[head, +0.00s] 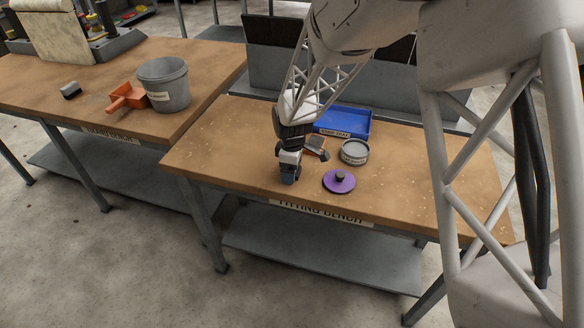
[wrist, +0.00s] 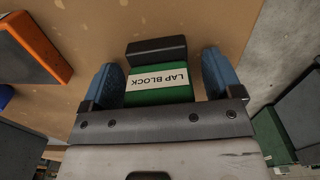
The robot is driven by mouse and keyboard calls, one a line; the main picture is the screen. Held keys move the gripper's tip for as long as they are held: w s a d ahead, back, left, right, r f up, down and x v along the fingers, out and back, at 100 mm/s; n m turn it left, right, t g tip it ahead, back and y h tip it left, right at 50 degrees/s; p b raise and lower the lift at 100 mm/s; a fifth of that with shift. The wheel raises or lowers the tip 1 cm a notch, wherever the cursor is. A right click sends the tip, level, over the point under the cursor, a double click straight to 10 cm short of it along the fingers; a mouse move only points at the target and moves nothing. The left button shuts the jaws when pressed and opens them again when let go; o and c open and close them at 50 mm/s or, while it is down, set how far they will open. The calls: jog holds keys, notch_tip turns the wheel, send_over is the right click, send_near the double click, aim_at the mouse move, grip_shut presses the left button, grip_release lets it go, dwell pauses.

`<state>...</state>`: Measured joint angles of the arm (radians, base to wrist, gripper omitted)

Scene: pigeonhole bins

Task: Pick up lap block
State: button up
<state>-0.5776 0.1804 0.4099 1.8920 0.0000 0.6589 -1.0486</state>
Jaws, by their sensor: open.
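The lap block (wrist: 160,80) is in the wrist view, with a green body, a white label reading LAP BLOCK and a dark grey bar along its far end. My gripper (wrist: 162,80) is open, with one blue finger on each side of the block. Small gaps seem to show beside the block, but I cannot tell whether either finger touches it. In the head view my gripper (head: 303,166) is low over the fitting bench (head: 225,150), and I cannot make out the block there.
A blue tray (head: 345,122), a round grey container (head: 354,152) and a purple disc with a dark knob (head: 339,182) are right of my gripper. An orange object (wrist: 37,45) lies close by. The left bench holds a grey bucket (head: 164,84) and an orange dustpan (head: 127,97).

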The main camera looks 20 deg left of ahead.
jog(key=shift+c, duration=0.4)
jog(key=c, duration=1.1)
jog(key=shift+r, duration=0.15)
jog(key=shift+r, duration=0.9)
jog(key=shift+s+d+r, duration=0.15)
jog(key=shift+s+r, duration=0.1)
jog(key=shift+r, duration=0.55)
jog(key=s+d+r, duration=0.1)
jog(key=s+d, duration=0.7)
jog(key=s, duration=0.5)
jog(key=shift+d+r, duration=0.15)
jog(key=shift+r, duration=0.05)
